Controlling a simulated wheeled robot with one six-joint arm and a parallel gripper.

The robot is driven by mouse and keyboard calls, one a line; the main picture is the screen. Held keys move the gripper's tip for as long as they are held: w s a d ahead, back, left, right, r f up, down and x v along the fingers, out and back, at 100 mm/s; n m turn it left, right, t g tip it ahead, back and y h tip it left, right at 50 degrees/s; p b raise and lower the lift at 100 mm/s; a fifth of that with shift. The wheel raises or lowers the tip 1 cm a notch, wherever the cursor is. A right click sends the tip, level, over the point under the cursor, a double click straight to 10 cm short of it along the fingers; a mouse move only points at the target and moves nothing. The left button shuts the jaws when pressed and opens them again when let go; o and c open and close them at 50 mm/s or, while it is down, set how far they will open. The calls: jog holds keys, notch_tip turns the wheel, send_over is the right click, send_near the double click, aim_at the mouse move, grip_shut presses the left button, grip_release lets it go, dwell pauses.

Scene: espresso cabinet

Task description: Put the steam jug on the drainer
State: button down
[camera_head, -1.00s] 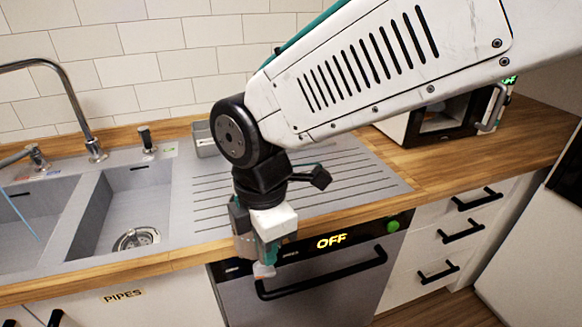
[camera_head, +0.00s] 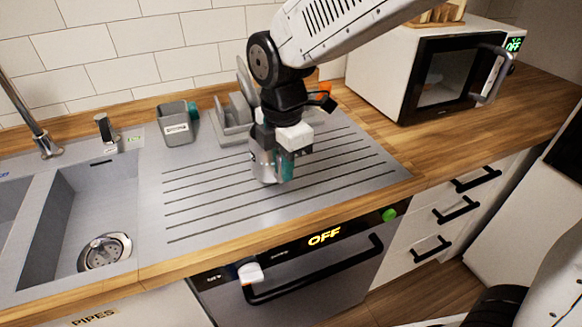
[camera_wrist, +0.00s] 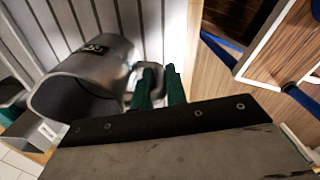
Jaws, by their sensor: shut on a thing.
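The steam jug is a grey metal jug with a small dark label; in the wrist view (camera_wrist: 105,65) its open mouth faces the camera. In the head view the jug (camera_head: 263,165) is partly hidden behind my gripper. My gripper (camera_head: 286,172) has green fingers, and in the wrist view the fingers (camera_wrist: 157,85) are shut on the jug's handle. The drainer (camera_head: 205,205) is the grooved grey metal surface right of the sink. The jug is over the middle of the drainer; I cannot tell whether its base touches it.
A grey labelled holder (camera_head: 175,124) and a grey dish rack (camera_head: 228,124) with plates stand along the drainer's back edge. The sink (camera_head: 95,215) lies left, the microwave (camera_head: 440,75) right. The front of the drainer is clear.

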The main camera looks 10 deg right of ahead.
jog(key=shift+w+d+f, duration=0.3)
jog(key=shift+w+f, duration=0.2)
jog(key=shift+f, duration=0.15)
jog(key=shift+w+d+f, duration=0.35)
jog(key=shift+w+f, duration=0.1)
jog(key=shift+f, duration=0.15)
jog(key=shift+w+d+f, duration=0.3)
jog(key=shift+w+f, duration=0.2)
jog(key=shift+f, duration=0.15)
jog(key=shift+f, duration=0.1)
jog(key=c, duration=1.4)
grip_release()
notch_tip(320, 180, up, 12)
